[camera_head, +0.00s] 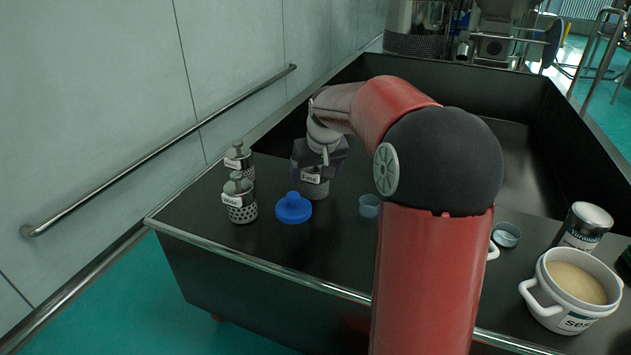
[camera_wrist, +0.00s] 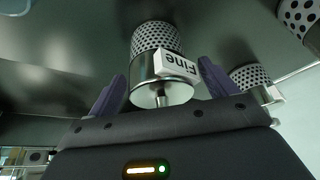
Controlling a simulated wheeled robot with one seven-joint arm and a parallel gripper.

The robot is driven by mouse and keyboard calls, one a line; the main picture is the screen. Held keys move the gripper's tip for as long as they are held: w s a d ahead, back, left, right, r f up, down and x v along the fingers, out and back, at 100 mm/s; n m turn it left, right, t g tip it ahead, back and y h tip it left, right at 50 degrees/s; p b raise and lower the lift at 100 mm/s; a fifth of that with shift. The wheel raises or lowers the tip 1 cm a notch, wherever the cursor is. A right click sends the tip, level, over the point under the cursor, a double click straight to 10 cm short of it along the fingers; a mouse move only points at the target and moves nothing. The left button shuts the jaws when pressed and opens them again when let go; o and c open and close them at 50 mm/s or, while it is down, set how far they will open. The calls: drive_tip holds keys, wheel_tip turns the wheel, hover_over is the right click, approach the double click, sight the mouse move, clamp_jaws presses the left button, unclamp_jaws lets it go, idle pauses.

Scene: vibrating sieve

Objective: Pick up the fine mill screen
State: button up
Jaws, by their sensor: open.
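The fine mill screen (camera_head: 316,188) is a small metal cylinder with a perforated lower part and a white "Fine" label. It stands upright on the dark table top. In the wrist view the fine mill screen (camera_wrist: 150,64) lies between the two purple fingers, with its knob end toward the palm. My gripper (camera_head: 320,158) is right over the screen and partly hides its top in the head view. In the wrist view my gripper (camera_wrist: 160,88) is open, with a visible gap between each finger and the screen.
Two similar labelled screens, one marked "Wide" (camera_head: 241,205) and one behind it (camera_head: 239,160), stand to the left. A blue lidded piece (camera_head: 292,208) sits close by in front. A small clear cup (camera_head: 369,206), a labelled can (camera_head: 584,226) and a white pot (camera_head: 536,296) are to the right.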

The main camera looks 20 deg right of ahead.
drive_tip(key=shift+r, duration=0.1)
drive_tip(key=c, duration=1.3)
drive_tip(key=shift+r, duration=0.1)
